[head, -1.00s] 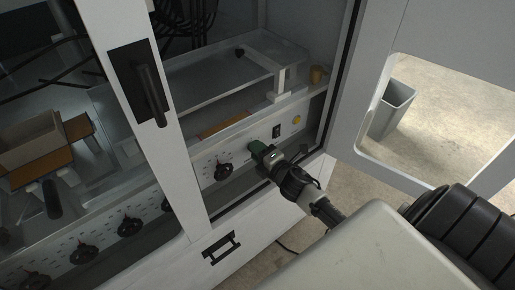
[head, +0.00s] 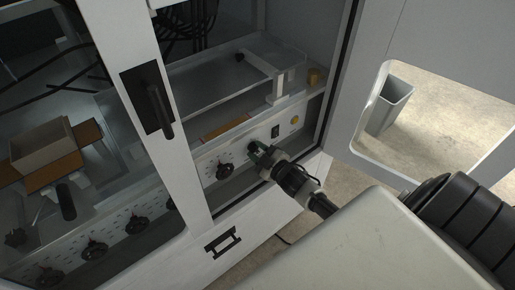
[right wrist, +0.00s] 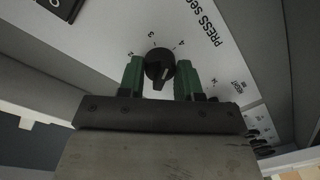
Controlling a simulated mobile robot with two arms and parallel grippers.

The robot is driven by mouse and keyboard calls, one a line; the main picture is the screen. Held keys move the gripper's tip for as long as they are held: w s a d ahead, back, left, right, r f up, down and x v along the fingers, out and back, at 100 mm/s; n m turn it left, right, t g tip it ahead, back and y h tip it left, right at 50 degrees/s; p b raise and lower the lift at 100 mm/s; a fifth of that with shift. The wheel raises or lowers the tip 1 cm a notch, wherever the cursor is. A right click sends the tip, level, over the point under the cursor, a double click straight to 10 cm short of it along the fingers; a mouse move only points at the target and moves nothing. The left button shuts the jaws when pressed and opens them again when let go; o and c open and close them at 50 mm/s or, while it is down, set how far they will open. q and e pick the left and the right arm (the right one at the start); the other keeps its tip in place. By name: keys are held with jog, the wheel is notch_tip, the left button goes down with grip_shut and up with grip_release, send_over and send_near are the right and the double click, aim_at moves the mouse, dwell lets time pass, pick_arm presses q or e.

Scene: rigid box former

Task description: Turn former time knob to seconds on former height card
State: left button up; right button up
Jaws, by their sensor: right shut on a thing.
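A black round time knob (right wrist: 159,66) sits on the white panel, with printed numbers around it and the words "PRESS sec" beside it. Its ridge points towards the bottom of the right wrist view. My right gripper (right wrist: 160,78) has its green fingers on either side of the knob and is shut on it. In the head view my right gripper (head: 258,153) reaches the front panel, and the knob (head: 253,147) shows only partly at its tips. I cannot make out a height card. My left gripper is not in view.
Another black knob (head: 225,171) is to the left on the panel; a black switch (head: 275,131) and a yellow button (head: 294,119) are to the right. A door post with a black handle (head: 159,110) stands at the left. The open door (head: 345,150) is at the right.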

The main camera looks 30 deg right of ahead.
jog(key=m, duration=0.3)
jog(key=shift+d+p, duration=0.1)
jog(key=shift+p, duration=0.3)
jog(key=shift+m, duration=1.5)
jog(key=o, duration=0.9)
jog(key=shift+f, duration=0.1)
jog(key=shift+s, duration=0.1)
jog(key=s, duration=0.3)
jog(key=s+d, duration=0.1)
jog(key=s, duration=0.6)
jog(key=shift+s+d+p, duration=0.25)
jog(key=shift+p, duration=0.05)
jog(key=shift+f, duration=0.1)
